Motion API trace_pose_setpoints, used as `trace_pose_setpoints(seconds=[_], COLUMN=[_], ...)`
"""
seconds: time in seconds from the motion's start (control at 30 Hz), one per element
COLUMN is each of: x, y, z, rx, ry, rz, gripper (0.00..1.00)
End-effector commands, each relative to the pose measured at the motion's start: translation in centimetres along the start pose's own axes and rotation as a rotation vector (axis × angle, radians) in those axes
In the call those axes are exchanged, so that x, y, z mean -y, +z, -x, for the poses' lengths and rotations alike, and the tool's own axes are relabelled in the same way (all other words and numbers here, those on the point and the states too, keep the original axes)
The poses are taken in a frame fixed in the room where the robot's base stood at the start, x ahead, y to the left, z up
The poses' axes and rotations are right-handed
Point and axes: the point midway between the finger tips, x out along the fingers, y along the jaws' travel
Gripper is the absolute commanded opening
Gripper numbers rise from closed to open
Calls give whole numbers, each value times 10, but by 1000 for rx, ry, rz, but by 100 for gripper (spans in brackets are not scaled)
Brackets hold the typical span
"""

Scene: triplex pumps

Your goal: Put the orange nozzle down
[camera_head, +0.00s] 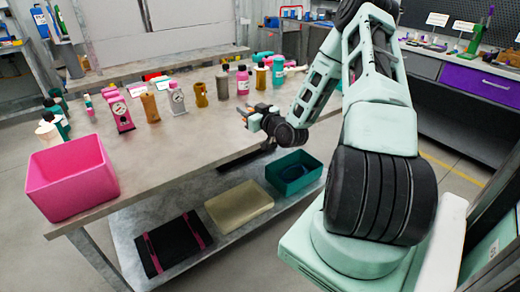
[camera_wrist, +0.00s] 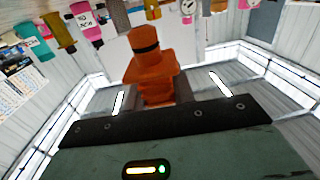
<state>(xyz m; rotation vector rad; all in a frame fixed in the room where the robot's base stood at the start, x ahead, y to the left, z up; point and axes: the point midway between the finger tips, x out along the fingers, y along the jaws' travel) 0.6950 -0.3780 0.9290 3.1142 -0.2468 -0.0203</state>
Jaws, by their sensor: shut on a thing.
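The orange nozzle (camera_wrist: 150,65), with a dark band near its narrow end, fills the middle of the wrist view. My gripper (camera_wrist: 157,95) is shut on its wider base, with one finger on each side. In the head view my gripper (camera_head: 250,115) is at the right edge of the grey workbench (camera_head: 180,165), and only a small bit of orange shows at its tip. I cannot tell from the head view how high the nozzle is above the bench top.
A pink bin (camera_head: 72,180) stands at the bench's front left corner. Several bottles and gauges, including a pink bottle (camera_head: 243,80), line the back. The bench's front middle is clear. A teal bin (camera_head: 294,172) and a black case (camera_head: 173,245) lie on the lower shelf.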

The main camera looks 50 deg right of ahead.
Motion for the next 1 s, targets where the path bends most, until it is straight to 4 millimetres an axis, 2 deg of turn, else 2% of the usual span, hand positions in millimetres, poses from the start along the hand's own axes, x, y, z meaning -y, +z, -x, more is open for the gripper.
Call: trace_pose_setpoints(seconds=[0.03,0.1,0.23,0.33,0.6,0.77,1.0], x=[-14,-28,-43,-48,-48,-47,-47], y=[-3,-14,-27,-26,15,27,59], z=[-3,-5,-7,-7,-7,-8,-8], rx=[-7,-10,-14,-12,-12,-13,-13], ry=[20,43,68,78,79,78,79], rz=[5,-2,-14,-23,-26,-23,-24], gripper=[2,2,2,2,2,2,2])
